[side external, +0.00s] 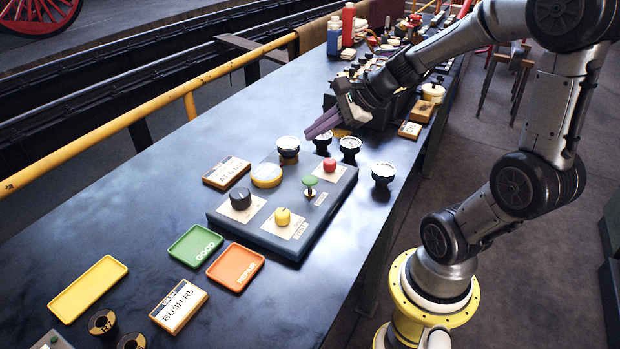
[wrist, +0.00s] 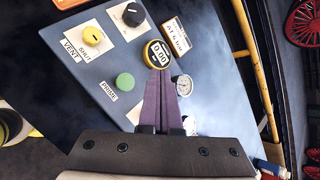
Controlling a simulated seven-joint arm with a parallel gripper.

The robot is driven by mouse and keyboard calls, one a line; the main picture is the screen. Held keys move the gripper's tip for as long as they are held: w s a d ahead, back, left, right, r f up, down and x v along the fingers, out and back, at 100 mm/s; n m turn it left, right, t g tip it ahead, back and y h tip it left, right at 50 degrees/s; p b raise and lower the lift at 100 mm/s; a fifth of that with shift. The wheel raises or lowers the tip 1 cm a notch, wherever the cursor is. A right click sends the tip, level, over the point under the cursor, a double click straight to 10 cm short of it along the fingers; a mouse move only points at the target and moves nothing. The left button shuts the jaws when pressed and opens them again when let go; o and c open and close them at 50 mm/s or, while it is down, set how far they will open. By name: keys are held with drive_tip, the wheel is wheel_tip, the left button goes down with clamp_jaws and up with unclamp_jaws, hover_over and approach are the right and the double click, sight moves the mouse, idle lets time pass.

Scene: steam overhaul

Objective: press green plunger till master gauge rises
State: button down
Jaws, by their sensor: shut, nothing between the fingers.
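The green plunger (side external: 310,182) stands upright on the blue-grey panel box (side external: 265,238), its cap raised on a thin stem. In the wrist view the green plunger (wrist: 125,82) is beside a label reading PRIME. A round yellow gauge (side external: 266,176) sits at the panel's back left; in the wrist view this gauge (wrist: 158,50) reads 0.00. I cannot tell for certain that it is the master gauge. My gripper (side external: 308,134) is shut and empty, with purple fingers, in the air beyond the plunger. In the wrist view my gripper (wrist: 165,75) is right of the plunger, apart from it.
The panel also bears a black knob (side external: 240,198), a yellow knob (side external: 282,216) near a VENT label, and a red button (side external: 329,165). White-faced gauges (side external: 349,146) stand around the panel's back. Green (side external: 195,245) and orange (side external: 236,267) trays lie in front. Air above the plunger is clear.

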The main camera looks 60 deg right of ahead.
sight(314, 178)
drive_tip(key=shift+f, duration=4.35)
drive_tip(key=shift+f, duration=0.1)
drive_tip(key=shift+f, duration=0.35)
drive_tip(key=shift+s+f, duration=0.1)
drive_tip(key=shift+f, duration=1.3)
drive_tip(key=shift+r, duration=1.75)
drive_tip(key=shift+r, duration=2.55)
